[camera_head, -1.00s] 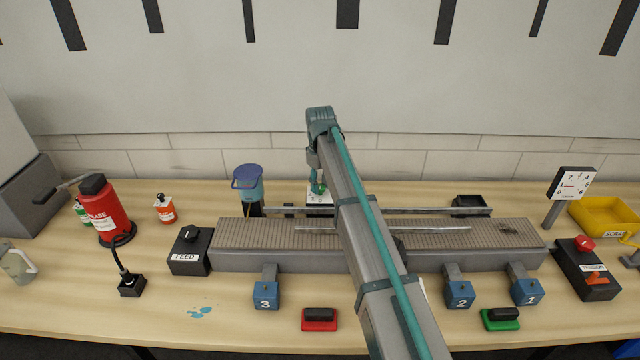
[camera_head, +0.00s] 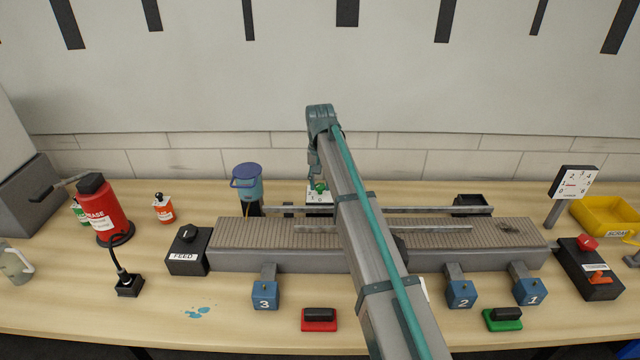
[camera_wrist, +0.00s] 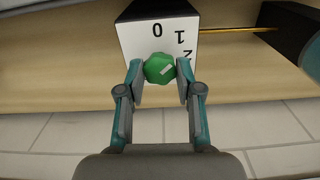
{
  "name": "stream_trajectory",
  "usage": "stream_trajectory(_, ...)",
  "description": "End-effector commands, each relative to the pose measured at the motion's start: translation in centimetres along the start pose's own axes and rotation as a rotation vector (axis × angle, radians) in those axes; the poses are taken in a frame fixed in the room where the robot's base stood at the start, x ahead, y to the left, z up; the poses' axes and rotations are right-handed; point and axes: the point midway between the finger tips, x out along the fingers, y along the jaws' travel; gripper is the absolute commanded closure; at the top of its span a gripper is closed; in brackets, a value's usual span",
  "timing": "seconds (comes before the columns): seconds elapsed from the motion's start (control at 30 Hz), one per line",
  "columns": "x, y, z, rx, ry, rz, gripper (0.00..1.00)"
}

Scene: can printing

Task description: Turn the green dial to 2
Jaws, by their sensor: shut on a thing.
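The green dial (camera_wrist: 157,66) sits on a white-faced box (camera_wrist: 138,38) with the numbers 0, 1 and 2 showing. In the wrist view my gripper (camera_wrist: 160,72) is shut on the dial, one finger on each side. A short white mark on the dial slants to the right and a little upward, roughly toward the partly covered 2. Any further numbers are hidden. In the head view the dial (camera_head: 320,187) shows small behind the conveyor, and my arm hides part of its box.
The conveyor (camera_head: 262,236) runs in front of the dial, with guide rails. A white gauge sign (camera_head: 573,183) stands at right.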

Motion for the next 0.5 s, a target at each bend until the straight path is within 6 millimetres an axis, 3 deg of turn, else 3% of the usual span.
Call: stream_trajectory(0.5, -0.01, 0.06, -0.05, 0.475, 0.001, -0.001, 1.00)
